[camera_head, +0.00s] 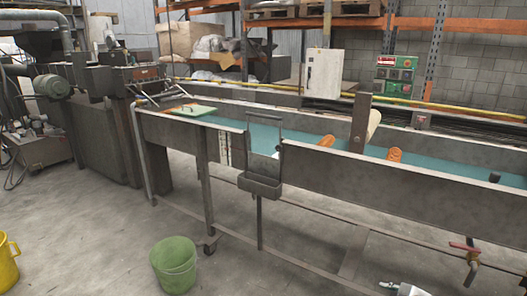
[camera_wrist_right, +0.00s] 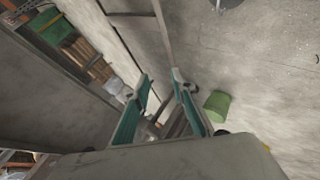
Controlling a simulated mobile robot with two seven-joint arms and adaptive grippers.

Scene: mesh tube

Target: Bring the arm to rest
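My right gripper (camera_wrist_right: 161,82) shows in the right wrist view with its two teal-padded fingers spread apart and nothing between them. Beyond the fingers are the concrete floor and the metal frame legs. In the head view, a small grey and white part at the bottom right edge (camera_head: 404,289) looks like the tip of my right gripper, in front of the long metal trough (camera_head: 400,180) and below its rim. My left gripper is not in the head view.
The trough holds teal liquid and orange mesh pieces (camera_head: 394,155). A red-handled valve (camera_head: 466,248) is under its right side. A green bucket (camera_head: 174,264) stands on the floor, also visible in the wrist view (camera_wrist_right: 217,106). A yellow bucket (camera_head: 8,262) is far left. The front floor is mostly clear.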

